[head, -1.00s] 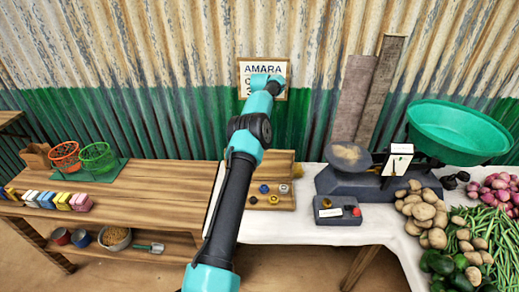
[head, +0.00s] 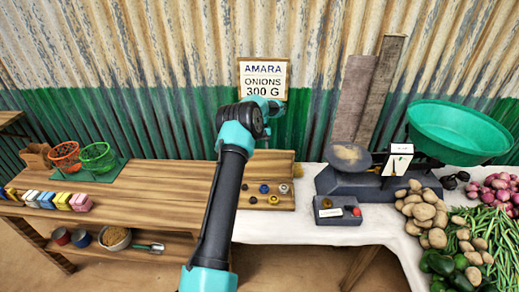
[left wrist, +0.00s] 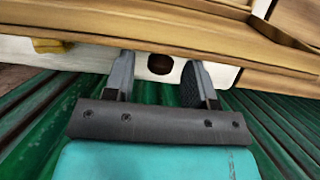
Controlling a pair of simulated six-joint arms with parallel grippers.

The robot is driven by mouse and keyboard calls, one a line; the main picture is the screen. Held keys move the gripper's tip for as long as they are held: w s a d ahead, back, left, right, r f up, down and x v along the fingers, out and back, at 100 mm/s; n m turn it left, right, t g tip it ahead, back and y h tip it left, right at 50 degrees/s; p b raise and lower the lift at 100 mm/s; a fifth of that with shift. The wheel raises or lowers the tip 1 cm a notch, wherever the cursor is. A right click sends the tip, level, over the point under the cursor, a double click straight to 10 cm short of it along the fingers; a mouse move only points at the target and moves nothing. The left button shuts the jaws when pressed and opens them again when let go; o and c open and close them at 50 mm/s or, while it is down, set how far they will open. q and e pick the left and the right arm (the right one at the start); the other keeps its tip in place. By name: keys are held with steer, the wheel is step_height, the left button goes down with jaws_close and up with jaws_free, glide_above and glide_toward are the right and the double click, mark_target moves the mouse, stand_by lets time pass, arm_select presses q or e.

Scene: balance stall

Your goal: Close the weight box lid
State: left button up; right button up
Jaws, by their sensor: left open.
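The weight box (head: 283,205) is a wooden tray with several brass, blue and dark weights, near the middle of the head view. Its wooden lid (head: 282,160) stands open at the back, partly hidden by my left arm. In the head view my left fingertips are hidden.
The corrugated wall (head: 150,120) is close behind the lid. A sign (head: 263,80) hangs above. The wooden counter (head: 160,185) at left is mostly clear.

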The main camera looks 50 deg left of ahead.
arm_select(q)
steer(key=shift+s+f, duration=0.1)
steer(key=shift+f, duration=0.1)
jaws_close()
stand_by(0.5)
